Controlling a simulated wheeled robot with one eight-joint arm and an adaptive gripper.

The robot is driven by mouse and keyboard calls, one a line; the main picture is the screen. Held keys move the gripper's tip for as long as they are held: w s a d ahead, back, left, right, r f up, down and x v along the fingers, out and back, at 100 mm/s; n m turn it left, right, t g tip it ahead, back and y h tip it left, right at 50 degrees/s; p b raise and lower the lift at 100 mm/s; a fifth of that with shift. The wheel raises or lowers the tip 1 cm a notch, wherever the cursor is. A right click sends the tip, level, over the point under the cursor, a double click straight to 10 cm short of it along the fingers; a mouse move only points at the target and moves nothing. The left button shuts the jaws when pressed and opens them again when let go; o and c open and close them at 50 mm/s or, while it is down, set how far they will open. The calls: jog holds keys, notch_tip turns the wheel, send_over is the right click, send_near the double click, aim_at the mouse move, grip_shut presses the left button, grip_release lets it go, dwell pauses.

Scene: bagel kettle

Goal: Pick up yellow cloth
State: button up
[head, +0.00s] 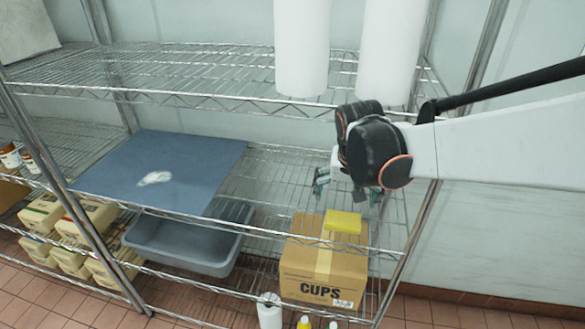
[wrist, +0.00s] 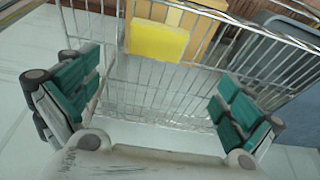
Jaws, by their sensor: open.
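The yellow cloth (head: 342,222) is a small flat yellow rectangle. In the head view it appears on the middle wire shelf, near its front edge, above the cups box. In the wrist view the cloth (wrist: 158,41) lies at the top, left of centre, beyond the space between the fingers. My gripper (head: 347,190) is open and empty, above the wire shelf and just behind the cloth in the head view. Its teal finger pads (wrist: 158,100) are wide apart in the wrist view, with bare wire between them. No finger touches the cloth.
A cardboard cups box (head: 323,275) stands below the cloth. A blue board (head: 160,165) with a white patch lies on the shelf to the left. A grey tub (head: 185,240) is underneath. Tall white cylinders (head: 302,48) stand on the upper shelf. A metal post (head: 408,255) rises at right.

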jog(key=b, duration=0.2)
send_over(343, 219)
jog(key=s, duration=0.2)
jog(key=f, duration=0.8)
jog(key=shift+w+a, duration=0.1)
jog(key=shift+a, duration=0.3)
jog(key=shift+d+b+x, duration=0.2)
jog(key=shift+b+x, duration=0.7)
jog(key=shift+x, duration=1.7)
jog(key=shift+w+r, duration=0.1)
jog(key=c, duration=0.9)
jog(key=shift+c, duration=0.2)
jog(key=shift+r, duration=0.2)
jog(key=shift+r, duration=0.3)
notch_tip(343, 219, up, 3)
jog(key=shift+p, duration=0.8)
jog(key=s+a+p, duration=0.1)
jog(key=s+a, duration=0.1)
jog(key=s, duration=0.6)
jog(key=s+a, duration=0.3)
jog(key=s, duration=0.6)
jog(key=shift+s+a+f+p, duration=0.2)
jog(key=shift+p, duration=0.2)
